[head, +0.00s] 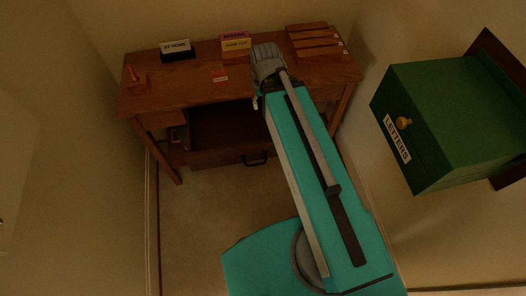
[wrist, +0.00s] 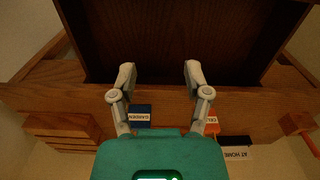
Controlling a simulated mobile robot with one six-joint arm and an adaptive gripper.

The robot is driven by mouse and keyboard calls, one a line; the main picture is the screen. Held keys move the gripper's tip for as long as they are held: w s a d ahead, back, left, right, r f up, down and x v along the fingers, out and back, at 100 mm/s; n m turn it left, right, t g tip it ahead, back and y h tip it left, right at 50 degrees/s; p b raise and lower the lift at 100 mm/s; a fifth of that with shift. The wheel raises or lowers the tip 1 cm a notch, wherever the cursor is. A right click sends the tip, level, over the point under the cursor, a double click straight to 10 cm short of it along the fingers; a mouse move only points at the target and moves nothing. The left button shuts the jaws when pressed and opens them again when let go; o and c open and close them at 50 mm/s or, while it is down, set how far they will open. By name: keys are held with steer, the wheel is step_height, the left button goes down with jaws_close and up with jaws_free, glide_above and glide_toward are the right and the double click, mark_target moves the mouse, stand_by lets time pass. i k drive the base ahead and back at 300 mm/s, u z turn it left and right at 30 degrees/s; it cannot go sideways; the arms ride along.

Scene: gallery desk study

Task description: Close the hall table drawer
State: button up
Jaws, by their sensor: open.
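The wooden hall table (head: 190,92) stands against the wall in the head view. Its drawer (head: 215,128) is pulled open, with the dark interior showing and a dark handle (head: 255,160) on its front. My gripper (head: 267,56) is above the tabletop near its middle, and my arm hides part of the table and the drawer's right side. In the wrist view my gripper (wrist: 159,74) is open and empty. Its fingertips overlap the near edge of the drawer's interior (wrist: 165,40); I cannot tell their height above it. The handle is not in the wrist view.
A green LETTERS box (head: 450,120) is at right. Floor below the drawer is clear.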

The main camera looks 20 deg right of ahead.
mark_target(232, 133)
steer(key=u, duration=0.45)
steer(key=k, duration=1.05)
steer(key=z, duration=0.55)
